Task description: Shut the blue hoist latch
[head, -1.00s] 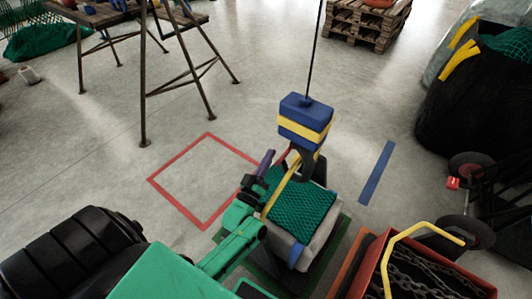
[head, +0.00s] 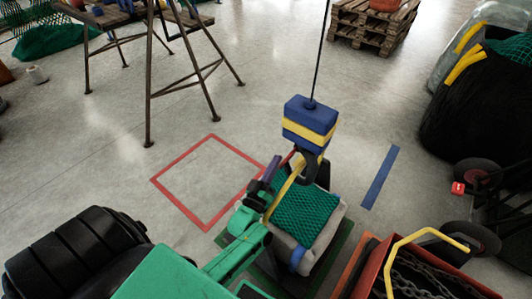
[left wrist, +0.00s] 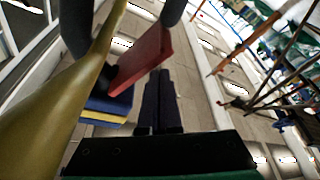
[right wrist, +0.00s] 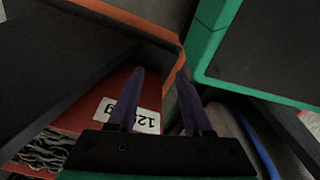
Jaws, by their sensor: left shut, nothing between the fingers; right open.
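The blue hoist block (head: 310,122) with a yellow band hangs on a cable, its dark hook (head: 309,168) below. A yellow strap (head: 285,188) runs up to the hook from a pale bag (head: 325,235) covered with green net (head: 303,212). A flat red piece, apparently the hook's latch (left wrist: 141,60), stands out at a slant beside the hook in the left wrist view. My left gripper (head: 272,168) is shut and empty, just left of the hook; its fingers (left wrist: 158,88) appear close to the latch. Contact is unclear. My right gripper (right wrist: 160,82) is open and empty.
A red bin (head: 373,268) with chains and a yellow handle stands at the lower right. My right gripper is close to its labelled side (right wrist: 85,112). A red floor square (head: 205,228) is empty. A trestle table (head: 180,25) stands behind; a black bag (head: 465,125) stands right.

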